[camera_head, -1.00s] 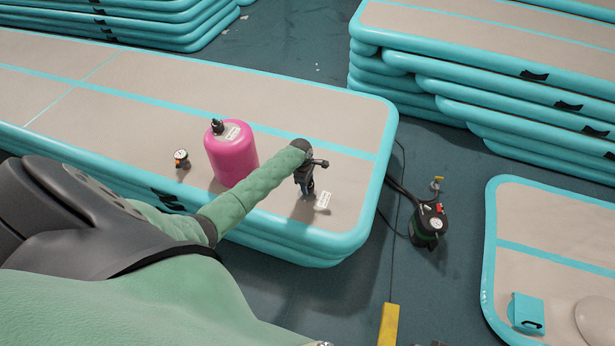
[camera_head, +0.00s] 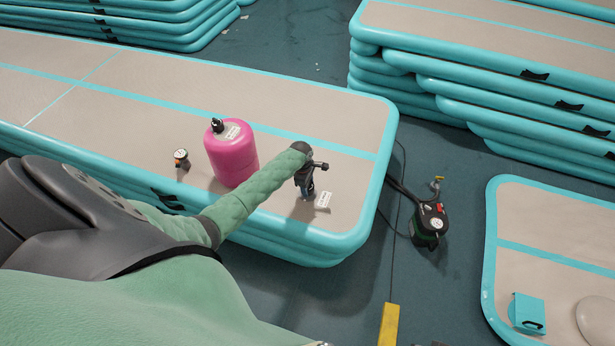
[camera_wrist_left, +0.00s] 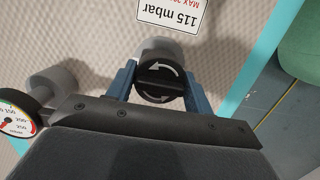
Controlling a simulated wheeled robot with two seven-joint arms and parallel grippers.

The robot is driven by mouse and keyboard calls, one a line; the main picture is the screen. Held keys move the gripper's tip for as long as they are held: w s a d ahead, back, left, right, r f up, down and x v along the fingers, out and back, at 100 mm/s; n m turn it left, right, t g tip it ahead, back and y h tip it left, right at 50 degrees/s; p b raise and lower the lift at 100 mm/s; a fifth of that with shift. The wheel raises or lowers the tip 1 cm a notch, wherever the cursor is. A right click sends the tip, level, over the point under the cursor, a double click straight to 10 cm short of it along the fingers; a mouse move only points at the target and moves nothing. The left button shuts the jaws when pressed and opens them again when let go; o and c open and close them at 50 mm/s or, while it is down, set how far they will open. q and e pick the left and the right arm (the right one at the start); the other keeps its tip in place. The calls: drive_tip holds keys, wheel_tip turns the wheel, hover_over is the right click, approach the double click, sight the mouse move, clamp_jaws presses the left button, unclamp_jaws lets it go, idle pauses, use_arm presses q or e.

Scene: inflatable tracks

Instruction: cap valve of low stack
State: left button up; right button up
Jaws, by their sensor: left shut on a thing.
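The low stack (camera_head: 225,85) of beige and turquoise inflatable tracks lies in front of me. My left gripper (camera_head: 306,192) points down at its top near the right end. In the left wrist view, the blue fingers of this gripper (camera_wrist_left: 158,90) are shut on a round black cap (camera_wrist_left: 160,78) with white curved arrows. A grey round valve part (camera_wrist_left: 165,47) shows just behind the cap. The cap is over or at the valve; whether it is seated I cannot tell. A white label (camera_head: 322,200) reading "115 mbar" lies beside it. My right gripper is not in view.
A pink cylinder (camera_head: 232,155) and a small gauge (camera_head: 181,158) stand on the low stack left of my gripper. A green and black pump (camera_head: 428,222) with a hose is on the floor. A taller stack (camera_head: 480,75) stands at back right.

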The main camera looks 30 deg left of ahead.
use_arm(q)
drive_tip(key=shift+f+b, duration=0.35)
drive_tip(key=shift+f, duration=0.85)
drive_tip(key=shift+r+n+p, duration=0.15)
drive_tip(key=shift+n+p, duration=0.15)
drive_tip(key=shift+p, duration=0.1)
drive_tip(key=shift+n+p, duration=0.9)
drive_tip(key=shift+p, duration=0.3)
drive_tip(key=shift+n+t+p, duration=0.3)
drive_tip(key=shift+n+p, duration=0.8)
drive_tip(key=shift+p, duration=0.05)
drive_tip(key=shift+n, duration=0.3)
